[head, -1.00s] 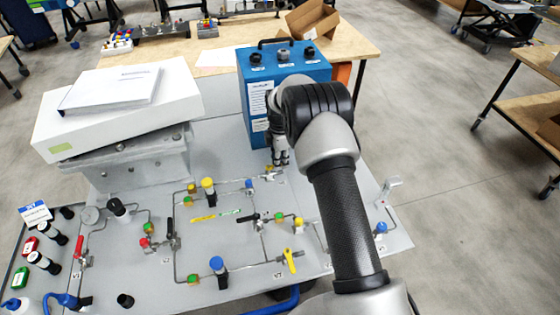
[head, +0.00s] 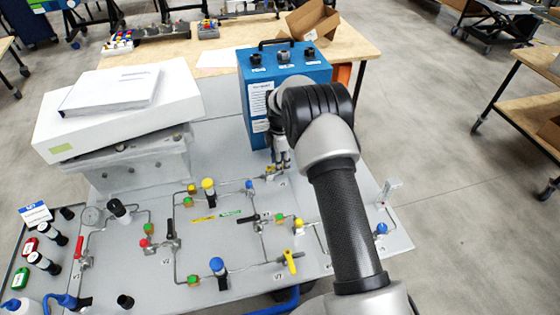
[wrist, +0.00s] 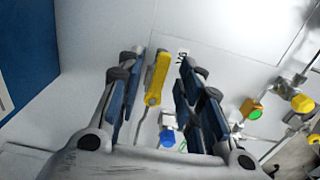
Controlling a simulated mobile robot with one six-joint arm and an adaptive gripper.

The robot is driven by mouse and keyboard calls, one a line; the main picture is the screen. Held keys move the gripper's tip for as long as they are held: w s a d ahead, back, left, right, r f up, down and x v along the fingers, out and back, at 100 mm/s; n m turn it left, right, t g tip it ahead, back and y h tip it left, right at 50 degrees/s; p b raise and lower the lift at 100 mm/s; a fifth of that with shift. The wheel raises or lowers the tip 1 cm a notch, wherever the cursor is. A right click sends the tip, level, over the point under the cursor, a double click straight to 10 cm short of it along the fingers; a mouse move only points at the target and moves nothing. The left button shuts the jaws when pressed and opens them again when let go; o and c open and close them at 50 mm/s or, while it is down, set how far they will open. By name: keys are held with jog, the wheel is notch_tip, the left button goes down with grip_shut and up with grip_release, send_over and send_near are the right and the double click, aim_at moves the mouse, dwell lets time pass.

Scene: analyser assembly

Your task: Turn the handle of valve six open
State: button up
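The yellow lever handle of a valve (wrist: 157,77) lies between the two fingers of my gripper (wrist: 162,62) in the wrist view, closer to the left finger. A gap shows between the handle and the right finger; I cannot tell if the left finger touches it. A small label (wrist: 182,57) by the handle is too small to read surely. In the head view my gripper (head: 279,160) points down at the panel's back edge, in front of the blue box. The yellow handle (head: 269,172) is partly hidden beneath it there. The gripper is open.
The blue box (head: 258,100) stands close behind my gripper. A blue-capped fitting (wrist: 167,137) and thin pipes are near the valve. Another yellow lever (head: 290,262) and several knobs sit nearer on the grey panel (head: 330,195). A white box (head: 120,120) stands left.

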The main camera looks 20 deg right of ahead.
notch_tip(320, 180, up, 12)
dwell(0.5)
jog(key=shift+r, duration=0.1)
jog(key=s+a+r+m+t, duration=0.2)
jog(key=s+r+m, duration=0.7)
jog(key=s+r, duration=1.05)
jog(key=s+a+m+t, duration=0.1)
jog(key=s+m, duration=0.8)
jog(key=s, duration=1.1)
jog(key=shift+s+a+f+t, duration=0.2)
jog(key=shift+f+t, duration=0.15)
jog(key=shift+t, duration=0.45)
